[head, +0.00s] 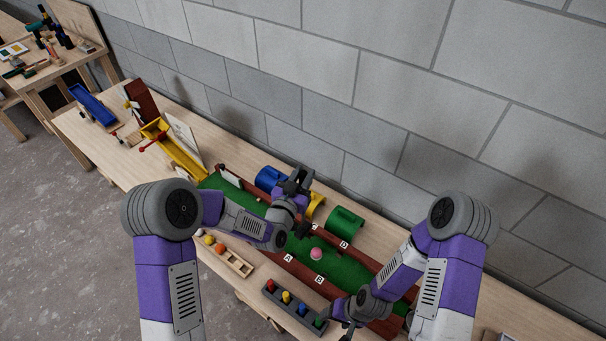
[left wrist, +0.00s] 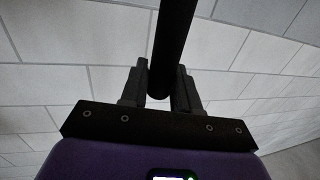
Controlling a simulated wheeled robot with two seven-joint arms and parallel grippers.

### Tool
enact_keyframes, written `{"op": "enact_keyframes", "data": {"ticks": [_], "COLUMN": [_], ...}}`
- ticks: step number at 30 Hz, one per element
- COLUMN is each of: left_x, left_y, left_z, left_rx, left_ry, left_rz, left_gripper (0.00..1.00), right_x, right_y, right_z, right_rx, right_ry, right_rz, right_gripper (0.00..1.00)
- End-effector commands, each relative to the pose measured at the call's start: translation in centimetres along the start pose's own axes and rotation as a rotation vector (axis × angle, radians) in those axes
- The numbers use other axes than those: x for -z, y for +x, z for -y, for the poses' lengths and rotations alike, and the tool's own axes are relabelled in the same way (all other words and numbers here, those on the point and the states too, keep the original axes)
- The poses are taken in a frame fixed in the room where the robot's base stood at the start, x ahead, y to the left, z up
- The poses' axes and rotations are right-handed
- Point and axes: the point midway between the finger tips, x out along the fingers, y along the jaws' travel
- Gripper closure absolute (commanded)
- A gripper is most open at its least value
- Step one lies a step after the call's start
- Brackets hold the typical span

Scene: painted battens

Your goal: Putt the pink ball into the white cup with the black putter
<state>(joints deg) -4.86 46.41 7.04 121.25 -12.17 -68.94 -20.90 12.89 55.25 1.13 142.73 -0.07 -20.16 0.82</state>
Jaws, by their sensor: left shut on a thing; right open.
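The pink ball (head: 316,253) rests on the green putting lane (head: 345,268), between its red-brown side rails. My left gripper (head: 298,184) is above the lane, farther up it than the ball. In the left wrist view it is shut on the black shaft of the putter (left wrist: 174,45). In the head view the putter is hard to make out against my dark gripper, and I cannot tell where its head is. My right gripper (head: 349,322) is open and empty, low near the front rail and the peg tray. I cannot make out the white cup for certain.
Blue (head: 269,177), yellow (head: 317,206) and green (head: 345,225) arches line the lane's wall side. A wooden ball rack (head: 239,265) and a dark tray with coloured pegs (head: 293,308) stand in front. A block wall closes the back.

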Motion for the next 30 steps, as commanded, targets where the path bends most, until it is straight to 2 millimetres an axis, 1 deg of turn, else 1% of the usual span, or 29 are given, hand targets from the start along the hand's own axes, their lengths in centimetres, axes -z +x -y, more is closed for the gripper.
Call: {"op": "enact_keyframes", "data": {"ticks": [1, 18, 24, 30], "left_x": [-0.6, -6.3, -8.1, -9.4], "left_y": [0.0, 0.0, 0.0, 0.0], "left_z": [0.0, 0.0, 0.0, 0.0], "left_rx": [0.000, 0.000, 0.000, 0.000], "left_ry": [0.000, 0.000, 0.001, 0.000], "left_rz": [0.000, -0.001, -0.003, -0.003], "left_gripper": [1.00, 1.00, 1.00, 1.00], "right_x": [0.0, 0.1, 0.2, 0.3], "right_y": [0.3, 2.1, 4.3, 5.9], "right_z": [-0.1, -0.8, -1.6, -2.2], "right_rx": [0.000, 0.000, 0.000, 0.000], "right_ry": [0.000, 0.000, 0.000, 0.000], "right_rz": [0.000, 0.000, 0.000, 0.000], "right_gripper": [0.31, 0.31, 0.31, 0.31]}}
